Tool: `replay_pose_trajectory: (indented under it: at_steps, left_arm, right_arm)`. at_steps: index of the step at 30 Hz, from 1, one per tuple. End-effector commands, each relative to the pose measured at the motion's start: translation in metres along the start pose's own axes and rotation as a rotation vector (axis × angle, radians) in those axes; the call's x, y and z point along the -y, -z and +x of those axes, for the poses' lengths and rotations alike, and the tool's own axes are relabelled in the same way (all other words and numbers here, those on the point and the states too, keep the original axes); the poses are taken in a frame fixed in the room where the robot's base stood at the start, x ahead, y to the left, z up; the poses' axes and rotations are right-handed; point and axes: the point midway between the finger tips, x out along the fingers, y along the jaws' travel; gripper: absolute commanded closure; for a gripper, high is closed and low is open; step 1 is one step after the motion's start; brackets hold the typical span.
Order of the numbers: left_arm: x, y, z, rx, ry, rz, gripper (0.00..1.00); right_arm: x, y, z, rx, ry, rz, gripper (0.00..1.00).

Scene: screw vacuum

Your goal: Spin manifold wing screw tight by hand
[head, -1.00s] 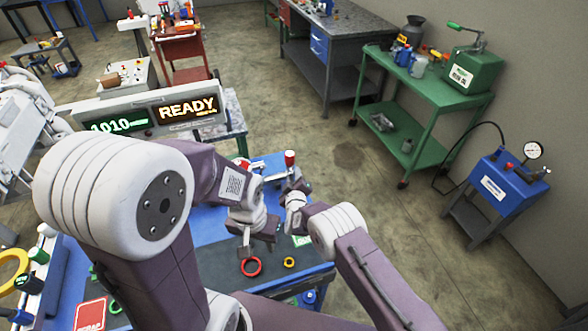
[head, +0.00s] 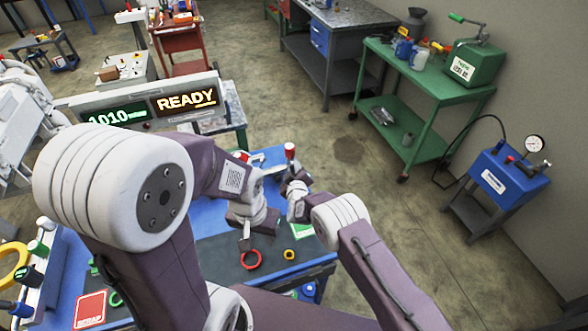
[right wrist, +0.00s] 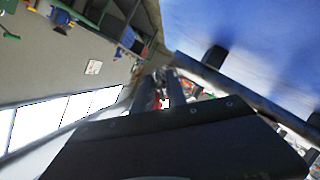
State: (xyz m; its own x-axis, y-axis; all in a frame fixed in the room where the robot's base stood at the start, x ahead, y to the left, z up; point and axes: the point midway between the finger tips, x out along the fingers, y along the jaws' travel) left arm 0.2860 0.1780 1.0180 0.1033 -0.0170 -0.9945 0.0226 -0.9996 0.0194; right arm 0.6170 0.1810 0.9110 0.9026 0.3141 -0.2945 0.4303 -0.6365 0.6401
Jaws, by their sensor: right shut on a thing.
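My right gripper (head: 297,186) is over the far part of the blue bench (head: 196,218), beside a post with a red top (head: 290,151). In the right wrist view its fingers (right wrist: 161,88) are close together, with a bit of red and white between or behind them. It is shut on a small part, taken to be the wing screw, which the fingers hide. The manifold cannot be made out. My left gripper (head: 246,236) points down to the left of the right one, above a red ring (head: 250,259); its opening is unclear.
A yellow ring (head: 289,254) lies on the dark mat (head: 213,257). A red scrap card (head: 90,309) is at the lower left. A display reading READY (head: 185,100) stands behind the bench. A green cart (head: 424,139) and blue gauge stand (head: 497,184) are farther right.

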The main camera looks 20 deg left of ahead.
Motion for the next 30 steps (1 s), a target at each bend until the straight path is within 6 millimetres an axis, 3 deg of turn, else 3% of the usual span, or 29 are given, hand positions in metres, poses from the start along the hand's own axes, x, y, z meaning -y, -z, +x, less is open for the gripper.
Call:
replay_pose_trajectory:
  at_steps: [30]
  left_arm:
    - [0.001, -0.007, 0.068, 0.000, 0.000, 0.000, 0.64]
  right_arm:
    - [0.000, -0.003, 0.001, 0.000, 0.350, 0.842, 1.00]
